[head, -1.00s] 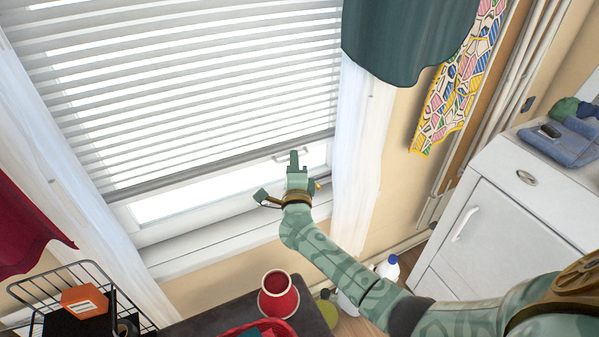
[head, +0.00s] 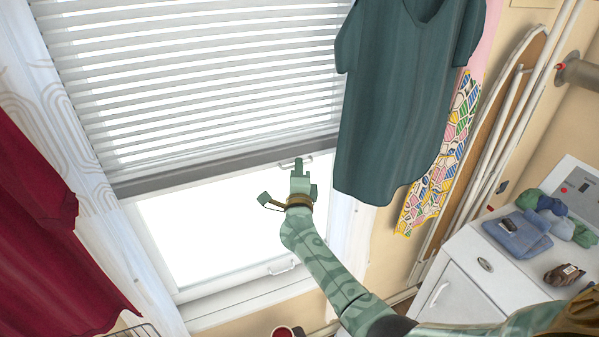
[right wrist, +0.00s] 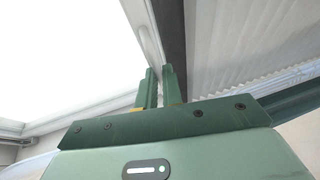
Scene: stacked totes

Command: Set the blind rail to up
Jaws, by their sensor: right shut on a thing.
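The blind rail (head: 205,168) is a grey bar along the bottom of the white slatted blind (head: 200,85) in the head view. It hangs partway up the window, with bright bare glass below it. A small pale handle (head: 308,160) sits on the rail toward its right end. My right gripper (head: 298,166) is at this handle and shut on it, with the fingers partly hiding it. In the right wrist view the fingers (right wrist: 160,75) close around a pale strip beside the dark rail (right wrist: 172,45). My left gripper is out of view.
A dark teal shirt (head: 405,105) hangs just right of the blind. Red cloth (head: 45,235) hangs at the left. A window-frame handle (head: 283,266) is below the glass. A white cabinet (head: 460,300) with folded cloths stands at the lower right.

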